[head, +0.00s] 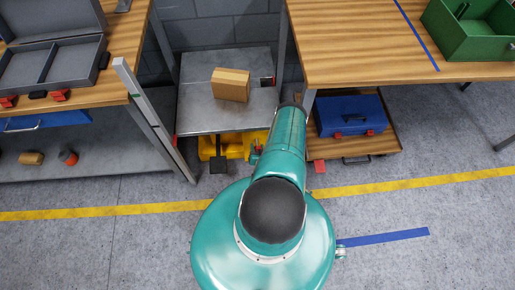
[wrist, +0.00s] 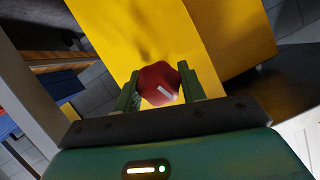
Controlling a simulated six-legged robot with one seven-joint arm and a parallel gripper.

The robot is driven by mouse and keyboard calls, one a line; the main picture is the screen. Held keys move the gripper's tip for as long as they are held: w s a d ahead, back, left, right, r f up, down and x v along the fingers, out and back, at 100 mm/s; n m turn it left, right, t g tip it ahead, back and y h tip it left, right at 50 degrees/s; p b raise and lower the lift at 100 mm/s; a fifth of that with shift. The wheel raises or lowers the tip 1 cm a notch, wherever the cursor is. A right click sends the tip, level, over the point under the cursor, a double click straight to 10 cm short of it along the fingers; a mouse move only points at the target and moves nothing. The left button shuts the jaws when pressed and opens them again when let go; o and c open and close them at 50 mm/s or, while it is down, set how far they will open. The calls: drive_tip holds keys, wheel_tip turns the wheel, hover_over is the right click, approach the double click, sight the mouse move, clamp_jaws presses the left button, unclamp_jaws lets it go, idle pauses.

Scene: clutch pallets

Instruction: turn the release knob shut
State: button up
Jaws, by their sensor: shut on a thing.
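The release knob (wrist: 158,84) is red and faceted with a pale mark on its face. It sits in front of a yellow body (wrist: 125,35) in the wrist view. My gripper (wrist: 162,88) has its two green fingers on either side of the knob and is shut on it. In the head view the yellow body (head: 232,143) shows low under a grey metal platform (head: 205,110). My arm reaches down to its right side there and hides part of it. The knob cannot be made out clearly in the head view.
A cardboard box (head: 231,85) stands on the platform. A wooden bench (head: 380,45) with a green crate (head: 470,35) is at the right, above a blue toolbox (head: 350,116) on a low shelf. Another bench with an open grey case (head: 50,62) is at the left. The front floor is clear.

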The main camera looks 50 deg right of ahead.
drive_tip(key=shift+m+t+y, duration=0.4)
drive_tip(key=shift+m+t, duration=0.5)
drive_tip(key=shift+m, duration=0.5)
drive_tip(key=o, duration=1)
drive_tip(key=v, duration=1.3)
drive_tip(key=shift+s+a+r, duration=0.15)
drive_tip(key=shift+s, duration=0.15)
